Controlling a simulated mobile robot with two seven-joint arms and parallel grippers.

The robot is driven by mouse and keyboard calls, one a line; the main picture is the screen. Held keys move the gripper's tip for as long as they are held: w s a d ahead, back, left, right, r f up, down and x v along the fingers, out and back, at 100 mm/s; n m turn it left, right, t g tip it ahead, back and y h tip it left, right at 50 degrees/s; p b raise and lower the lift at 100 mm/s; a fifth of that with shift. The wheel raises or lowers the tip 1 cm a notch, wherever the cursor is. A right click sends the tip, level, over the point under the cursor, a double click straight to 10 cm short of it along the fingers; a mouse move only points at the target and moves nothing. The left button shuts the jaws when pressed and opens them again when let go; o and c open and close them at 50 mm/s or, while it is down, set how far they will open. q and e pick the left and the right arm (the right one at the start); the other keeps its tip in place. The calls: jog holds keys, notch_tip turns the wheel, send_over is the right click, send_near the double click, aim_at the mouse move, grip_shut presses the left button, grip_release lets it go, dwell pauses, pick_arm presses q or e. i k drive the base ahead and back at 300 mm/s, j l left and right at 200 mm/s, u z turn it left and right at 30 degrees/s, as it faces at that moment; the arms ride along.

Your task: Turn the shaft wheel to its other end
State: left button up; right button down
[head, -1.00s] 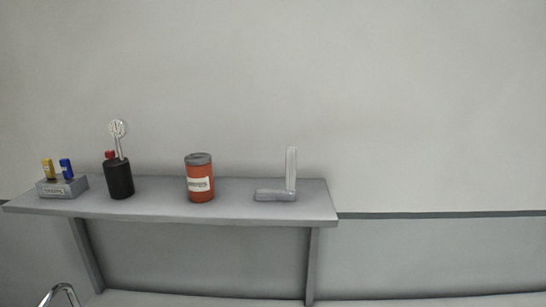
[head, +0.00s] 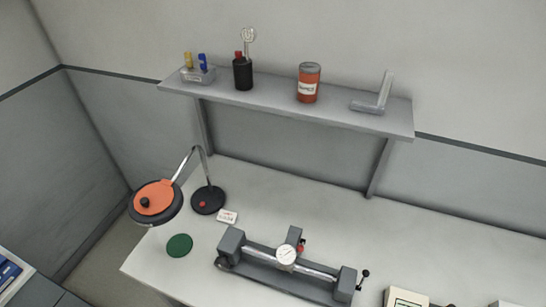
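A dark grey bench fixture (head: 270,272) stands on the white worktop at the lower middle of the head view. A bright metal shaft (head: 315,270) lies between its two end blocks. A round dial (head: 286,254) sits over the shaft. A small dark round knob or wheel (head: 223,263) shows at the fixture's left end, and a black-knobbed lever (head: 363,279) at its right end. I cannot tell for sure which is the shaft wheel, or how far it is turned. Neither of my grippers is in view.
The worktop (head: 330,207) is clear behind the fixture. An orange-and-black magnifier lamp (head: 155,203), a green disc (head: 179,245) and a small white label (head: 228,217) are to its left. A beige box (head: 405,299) is at right. A wall shelf (head: 285,103) hangs above.

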aim_at(222, 264)
jog(key=u, duration=0.75)
